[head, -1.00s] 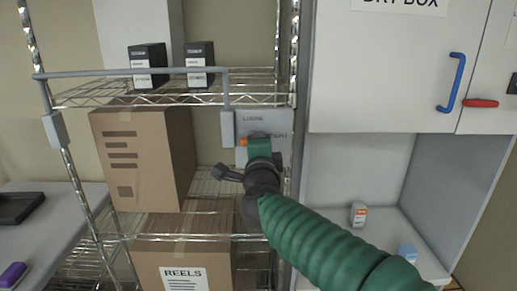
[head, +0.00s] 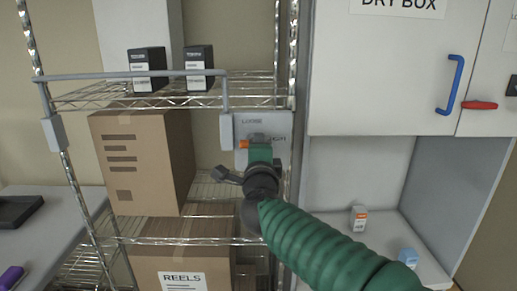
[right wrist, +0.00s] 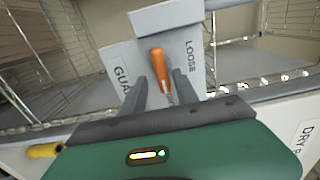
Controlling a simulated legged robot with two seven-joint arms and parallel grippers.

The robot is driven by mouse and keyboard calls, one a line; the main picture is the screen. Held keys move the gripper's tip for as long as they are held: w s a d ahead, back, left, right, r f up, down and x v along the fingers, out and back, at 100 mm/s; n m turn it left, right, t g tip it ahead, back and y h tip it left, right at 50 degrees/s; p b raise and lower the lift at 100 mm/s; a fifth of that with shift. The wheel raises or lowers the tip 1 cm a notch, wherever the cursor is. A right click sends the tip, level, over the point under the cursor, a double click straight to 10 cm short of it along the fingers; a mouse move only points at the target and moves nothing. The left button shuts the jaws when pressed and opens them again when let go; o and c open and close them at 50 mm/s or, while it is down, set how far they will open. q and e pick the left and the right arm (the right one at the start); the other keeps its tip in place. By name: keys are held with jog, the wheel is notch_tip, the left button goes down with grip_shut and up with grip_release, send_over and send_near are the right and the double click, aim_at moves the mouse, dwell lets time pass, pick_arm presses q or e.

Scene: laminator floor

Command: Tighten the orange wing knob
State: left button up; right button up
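The orange wing knob (right wrist: 158,72) sits on a grey plate (right wrist: 192,27) marked LOOSE, below a grey block. In the right wrist view it stands between the two dark fingers of my right gripper (right wrist: 160,88), with a gap visible on each side. The gripper is open around the knob. In the head view only a small orange bit of the knob (head: 244,144) shows beside my green right gripper (head: 256,140); the rest is hidden. The plate (head: 280,124) is on the rack's right post. My left gripper is not in view.
A wire rack (head: 110,97) holds a brown carton (head: 140,160) and two black boxes (head: 147,68). A grey guard bar (head: 140,74) crosses the rack's front just left of the plate. A white dry box cabinet (head: 385,90) with a blue handle (head: 451,85) stands right.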

jog(key=shift+s, duration=0.1)
jog(key=s+b, duration=0.3)
jog(key=s, duration=1.3)
jog(key=shift+s, duration=0.3)
jog(key=shift+w+f, duration=0.1)
